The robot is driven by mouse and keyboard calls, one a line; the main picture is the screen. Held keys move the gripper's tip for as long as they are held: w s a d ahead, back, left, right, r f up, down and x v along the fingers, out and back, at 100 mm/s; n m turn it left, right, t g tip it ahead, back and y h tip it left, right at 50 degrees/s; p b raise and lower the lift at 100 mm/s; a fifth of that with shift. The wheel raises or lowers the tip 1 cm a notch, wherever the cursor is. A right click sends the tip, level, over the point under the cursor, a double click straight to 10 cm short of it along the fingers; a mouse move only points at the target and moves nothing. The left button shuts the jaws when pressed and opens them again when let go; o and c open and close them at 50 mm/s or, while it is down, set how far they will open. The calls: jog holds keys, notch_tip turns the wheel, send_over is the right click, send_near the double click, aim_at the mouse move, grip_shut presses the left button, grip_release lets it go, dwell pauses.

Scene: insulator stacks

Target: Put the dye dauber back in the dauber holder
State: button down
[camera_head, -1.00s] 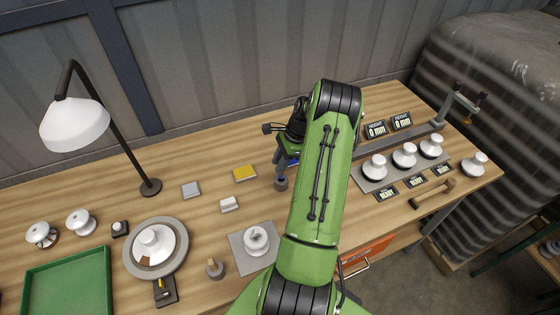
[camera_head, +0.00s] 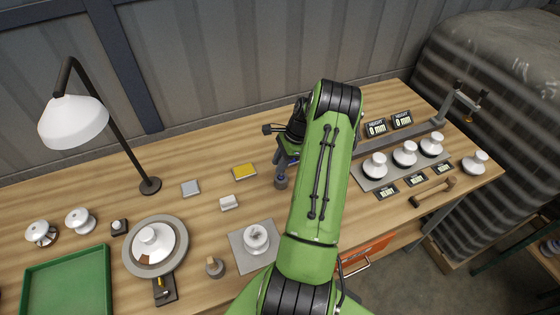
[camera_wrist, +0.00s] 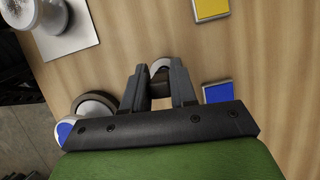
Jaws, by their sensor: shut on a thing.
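My gripper (camera_wrist: 160,88) is shut on a small dark piece (camera_wrist: 160,90), which I take to be the dye dauber; it is mostly hidden between the fingers. A pale round rim (camera_wrist: 160,66) shows just beyond the fingertips.
A yellow pad (camera_head: 244,172) and a white block (camera_head: 228,202) lie to the left. A white insulator (camera_head: 255,239) stands on a grey mat nearer. A blue pad (camera_wrist: 217,92) lies close to the right finger in the wrist view.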

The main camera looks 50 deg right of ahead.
jog(key=shift+f+b, duration=1.25)
jog(key=shift+f, duration=0.8)
jog(key=c, duration=0.8)
grip_release()
jog(key=v, duration=1.6)
jog(key=shift+p, duration=0.3)
jog(key=shift+a, duration=0.1)
